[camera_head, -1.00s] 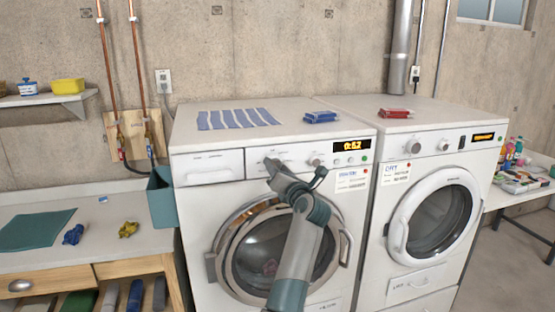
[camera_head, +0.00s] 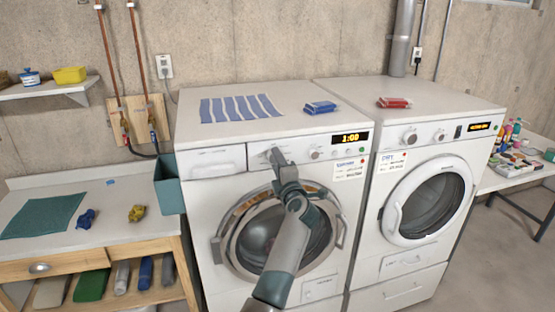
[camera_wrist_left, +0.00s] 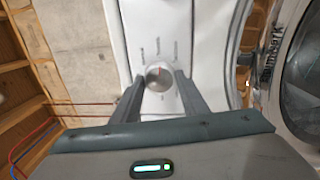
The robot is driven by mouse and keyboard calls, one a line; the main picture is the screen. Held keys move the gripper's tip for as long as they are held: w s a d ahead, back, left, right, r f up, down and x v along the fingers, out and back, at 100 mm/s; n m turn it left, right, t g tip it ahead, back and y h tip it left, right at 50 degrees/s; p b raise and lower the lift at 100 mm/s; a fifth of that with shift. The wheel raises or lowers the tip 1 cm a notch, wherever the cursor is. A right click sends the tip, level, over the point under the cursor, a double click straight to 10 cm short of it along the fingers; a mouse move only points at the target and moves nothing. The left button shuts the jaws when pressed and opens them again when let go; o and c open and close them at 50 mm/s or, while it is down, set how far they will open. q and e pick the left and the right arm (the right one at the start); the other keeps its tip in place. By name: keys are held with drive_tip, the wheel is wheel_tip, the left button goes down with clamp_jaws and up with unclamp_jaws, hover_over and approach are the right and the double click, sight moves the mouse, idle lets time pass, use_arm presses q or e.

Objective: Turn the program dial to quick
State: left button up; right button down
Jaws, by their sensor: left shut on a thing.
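The washing machine (camera_head: 215,190) stands in the middle of the head view, and its display (camera_head: 351,139) reads about 1:00. The program dial (camera_wrist_left: 158,76) is a round silver knob on the white panel in the left wrist view, with small labels around it too blurred to read. My left gripper (camera_head: 274,154) is at the panel with its fingers on both sides of the dial, shut on it; in the head view the gripper mostly hides the dial. The left gripper also shows in the left wrist view (camera_wrist_left: 160,82). My right gripper is not in view.
A second knob (camera_head: 315,153) sits right of the dial. The dryer (camera_head: 395,170) stands on the right. A teal bin (camera_head: 168,185) hangs beside the washer at the left bench (camera_head: 110,200).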

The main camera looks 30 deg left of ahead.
use_arm(q)
drive_tip(key=shift+s+m+h, duration=0.1)
drive_tip(key=shift+m+h, duration=0.3)
drive_tip(key=shift+m, duration=3.9)
drive_tip(key=shift+m+h, duration=0.4)
drive_tip(key=shift+m, duration=3.9)
drive_tip(key=o, duration=1.1)
drive_tip(key=shift+c, duration=0.2)
